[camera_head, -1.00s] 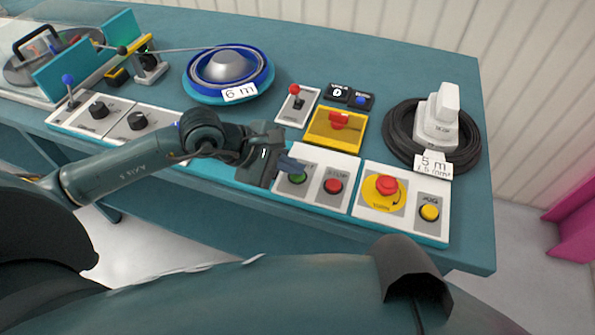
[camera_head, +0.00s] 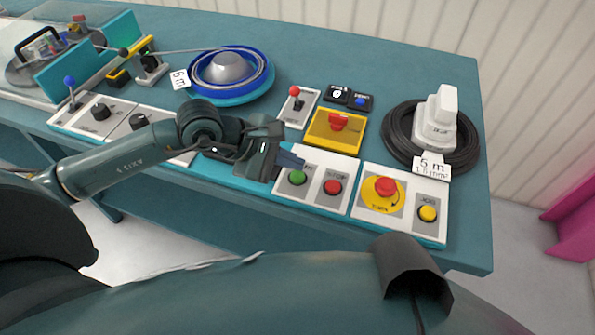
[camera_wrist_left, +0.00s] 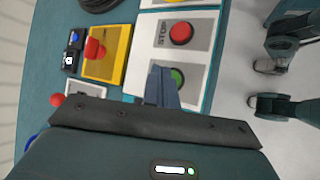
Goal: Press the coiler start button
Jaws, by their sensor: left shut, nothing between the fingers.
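The green start button (camera_head: 297,177) sits on a white panel at the front edge of the bench, left of the red stop button (camera_head: 333,187). My left gripper (camera_head: 291,160) is shut and empty, its fingertips just above and behind the green button and apart from it in the head view. In the left wrist view the fingertips (camera_wrist_left: 161,80) are beside the green button (camera_wrist_left: 177,77), with the red stop button (camera_wrist_left: 181,33) farther off. My right gripper is not in view.
A yellow box with a red switch (camera_head: 338,122) stands behind the panel. A yellow emergency stop plate (camera_head: 383,192) and a yellow jog button (camera_head: 428,213) are to the right. A black cable coil (camera_head: 398,140) and a blue reel (camera_head: 230,75) lie farther back.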

